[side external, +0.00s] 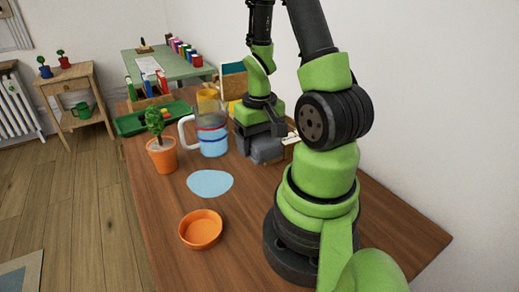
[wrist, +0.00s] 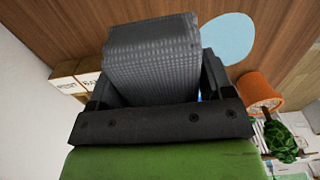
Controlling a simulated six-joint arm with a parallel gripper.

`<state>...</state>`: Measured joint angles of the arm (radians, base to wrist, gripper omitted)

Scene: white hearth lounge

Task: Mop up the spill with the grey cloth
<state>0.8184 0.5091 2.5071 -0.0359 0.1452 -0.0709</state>
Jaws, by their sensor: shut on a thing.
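The grey cloth (wrist: 152,55) is a folded, textured bundle held between the fingers of my gripper (wrist: 155,95) in the wrist view. In the side external view the cloth (side external: 264,148) hangs at my gripper (side external: 270,130), right of the blue-banded pitcher; I cannot tell whether it touches the table. The spill (side external: 210,183) is a flat light-blue patch on the wooden table, apart from the cloth, to its lower left. The spill also shows in the wrist view (wrist: 228,38), beside the cloth.
A pitcher (side external: 212,140) with a handle and a potted plant (side external: 162,155) stand behind the spill. An orange bowl (side external: 201,230) sits in front of it. A green tray (side external: 140,122) lies farther back. The table's left edge is near the pot.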

